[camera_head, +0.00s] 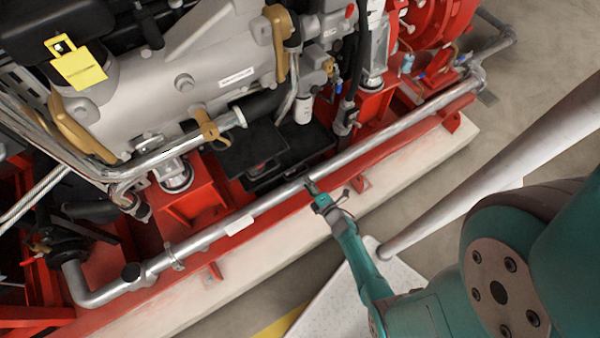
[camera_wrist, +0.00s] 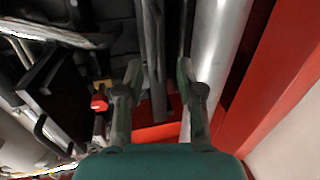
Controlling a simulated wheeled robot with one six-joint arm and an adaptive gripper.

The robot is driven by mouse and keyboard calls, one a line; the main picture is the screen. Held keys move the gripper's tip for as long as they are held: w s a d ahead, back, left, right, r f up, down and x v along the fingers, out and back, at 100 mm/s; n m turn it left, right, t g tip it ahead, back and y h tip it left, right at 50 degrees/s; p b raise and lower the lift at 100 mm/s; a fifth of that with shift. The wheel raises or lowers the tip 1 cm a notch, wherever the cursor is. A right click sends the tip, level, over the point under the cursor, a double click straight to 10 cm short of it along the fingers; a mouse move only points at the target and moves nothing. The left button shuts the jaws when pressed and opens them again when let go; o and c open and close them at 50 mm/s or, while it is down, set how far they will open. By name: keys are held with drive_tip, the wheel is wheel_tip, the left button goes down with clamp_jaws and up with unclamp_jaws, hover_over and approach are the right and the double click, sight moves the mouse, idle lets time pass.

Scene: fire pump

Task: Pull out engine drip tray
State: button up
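The black engine drip tray (camera_head: 285,140) lies under the engine, behind the long silver pipe, with part of its front edge hidden by the pipe. My gripper (camera_head: 312,186) is at the pipe, close to the tray's front edge. In the wrist view my gripper (camera_wrist: 158,72) has its two fingers spread apart. A narrow dark edge (camera_wrist: 153,60), which looks like the tray's front wall, runs between the fingers with visible space beside it. I cannot tell whether a finger touches it.
The silver pipe (camera_wrist: 219,60) runs close to the right finger in the wrist view. The red base frame (camera_wrist: 277,75) lies beyond it. A black box-like part (camera_wrist: 55,90) and a small red part (camera_wrist: 99,103) are on the left. Open floor (camera_head: 555,75) lies at the upper right.

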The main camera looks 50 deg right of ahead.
sight(300, 173)
drive_tip(key=x, duration=0.6)
drive_tip(key=shift+w, duration=0.3)
clamp_jaws()
